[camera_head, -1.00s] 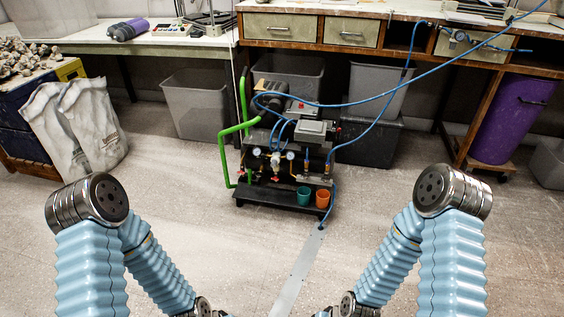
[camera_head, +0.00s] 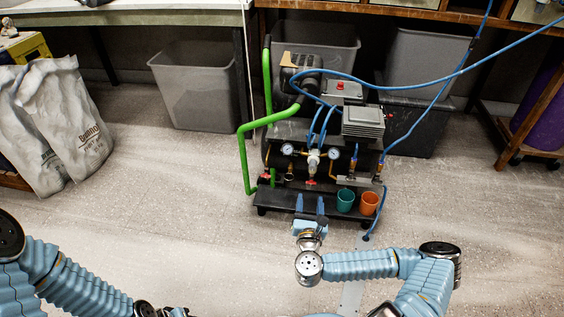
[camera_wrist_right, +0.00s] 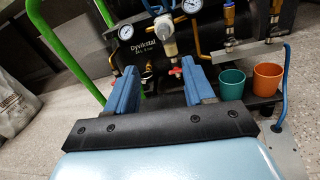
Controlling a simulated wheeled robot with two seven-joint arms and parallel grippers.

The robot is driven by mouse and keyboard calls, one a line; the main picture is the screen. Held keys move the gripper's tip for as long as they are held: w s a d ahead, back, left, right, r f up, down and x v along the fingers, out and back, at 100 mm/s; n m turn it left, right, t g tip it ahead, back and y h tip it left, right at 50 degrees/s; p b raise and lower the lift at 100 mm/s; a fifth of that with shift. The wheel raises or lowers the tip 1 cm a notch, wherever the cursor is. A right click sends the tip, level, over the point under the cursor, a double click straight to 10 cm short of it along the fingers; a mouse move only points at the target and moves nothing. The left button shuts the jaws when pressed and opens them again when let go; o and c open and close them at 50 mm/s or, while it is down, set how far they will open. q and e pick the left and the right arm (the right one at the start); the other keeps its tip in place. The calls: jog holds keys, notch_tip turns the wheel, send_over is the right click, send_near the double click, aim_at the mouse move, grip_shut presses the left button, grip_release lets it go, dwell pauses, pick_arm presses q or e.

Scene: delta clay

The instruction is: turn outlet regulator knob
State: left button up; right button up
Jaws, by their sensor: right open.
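A compressor (camera_head: 330,130) stands on a low black base. On its front, a pale regulator (camera_head: 313,159) sits between two round gauges, and it also shows in the right wrist view (camera_wrist_right: 167,37). Small red knobs show on the front: one (camera_head: 311,182) below the regulator, also in the right wrist view (camera_wrist_right: 176,71), and one at the left. I cannot tell which is the outlet regulator knob. My right gripper (camera_head: 310,203) is open and empty, just in front of and below the regulator, its blue fingers (camera_wrist_right: 163,76) pointing at the front, apart from the knobs. My left gripper is out of view.
A teal cup (camera_head: 345,201) and an orange cup (camera_head: 369,203) stand on the base, right of my right gripper. A green pipe (camera_head: 246,160) runs down the left side. Blue hoses (camera_head: 415,85) cross at the right.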

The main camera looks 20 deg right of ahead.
aim_at(313, 169)
jog(key=shift+m, duration=0.4)
jog(key=x, duration=0.9)
jog(key=b+x, duration=0.1)
jog(key=x, duration=0.4)
jog(key=shift+s+d+r, duration=0.1)
jog(key=shift+s+d, duration=0.05)
jog(key=shift+d, duration=0.2)
jog(key=shift+c, duration=0.3)
grip_shut()
